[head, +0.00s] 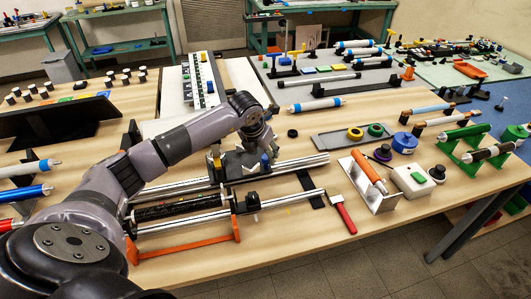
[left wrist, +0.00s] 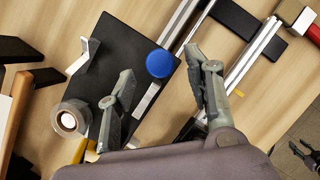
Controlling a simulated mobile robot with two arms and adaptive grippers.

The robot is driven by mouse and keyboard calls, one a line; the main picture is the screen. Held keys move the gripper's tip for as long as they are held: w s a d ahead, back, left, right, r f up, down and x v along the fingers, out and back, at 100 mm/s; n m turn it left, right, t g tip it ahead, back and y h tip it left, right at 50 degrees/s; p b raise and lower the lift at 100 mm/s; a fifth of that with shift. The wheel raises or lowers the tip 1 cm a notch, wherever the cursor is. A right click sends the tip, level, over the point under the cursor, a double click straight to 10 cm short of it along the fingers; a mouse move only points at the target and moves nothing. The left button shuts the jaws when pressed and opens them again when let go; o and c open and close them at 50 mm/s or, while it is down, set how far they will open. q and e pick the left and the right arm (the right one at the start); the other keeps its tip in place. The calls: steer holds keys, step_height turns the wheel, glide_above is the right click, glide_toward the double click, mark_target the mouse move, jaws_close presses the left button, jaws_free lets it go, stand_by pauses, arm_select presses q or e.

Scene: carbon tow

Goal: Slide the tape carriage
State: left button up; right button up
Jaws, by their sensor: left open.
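The tape carriage, a dark plate (left wrist: 122,48), shows in the left wrist view with a blue round knob (left wrist: 160,63) and a grey tape roll (left wrist: 68,118). In the head view the carriage (head: 235,165) sits on silver rails (head: 300,163), partly hidden by my arm. My left gripper (head: 261,148) is above it. In the left wrist view its two fingers (left wrist: 163,68) are spread, with the knob showing between them. I cannot tell whether they touch it. A dark forked shape at that view's right edge may be my right gripper (left wrist: 304,154).
A black roller (head: 175,208) with silver ends lies in front of the rails. A red-handled tool (head: 342,213) lies right of the rails.

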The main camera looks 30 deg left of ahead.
arm_select(q)
steer(key=shift+x, duration=1.5)
steer(key=c, duration=0.5)
jaws_close()
arm_select(e)
steer(key=shift+s+d+r, duration=0.1)
steer(key=shift+s+r, duration=0.05)
steer(key=shift+s, duration=0.25)
steer(key=shift+s+d+r, duration=0.1)
steer(key=shift+s, duration=0.3)
